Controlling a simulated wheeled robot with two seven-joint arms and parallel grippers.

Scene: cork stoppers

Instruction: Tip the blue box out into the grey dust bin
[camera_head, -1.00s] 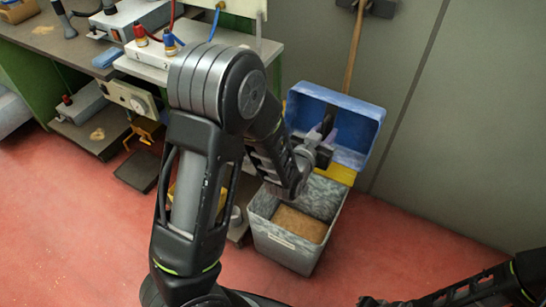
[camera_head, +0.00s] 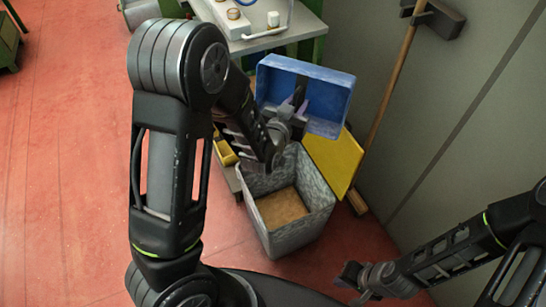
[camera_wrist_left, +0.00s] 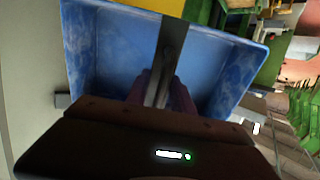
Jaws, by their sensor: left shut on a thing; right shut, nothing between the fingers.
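The blue box (camera_head: 327,91) is held in the air above the back of the grey dust bin (camera_head: 305,233), tilted on its side with its open side facing the head camera. My left gripper (camera_head: 296,106) is shut on the box. In the left wrist view the box (camera_wrist_left: 215,70) fills the upper middle, and its visible inside looks empty apart from the gripper fingers (camera_wrist_left: 162,92) and a dark strip. The bin stands open on the floor, with brown material (camera_head: 281,208) at its bottom. My right gripper (camera_head: 352,278) is shut and empty, low at the right.
A yellow panel (camera_head: 338,160) stands at the bin's back right. A broom (camera_head: 385,100) leans on the grey wall behind. A workbench (camera_head: 265,40) with equipment is behind the box. Red floor (camera_head: 60,180) is clear at the left.

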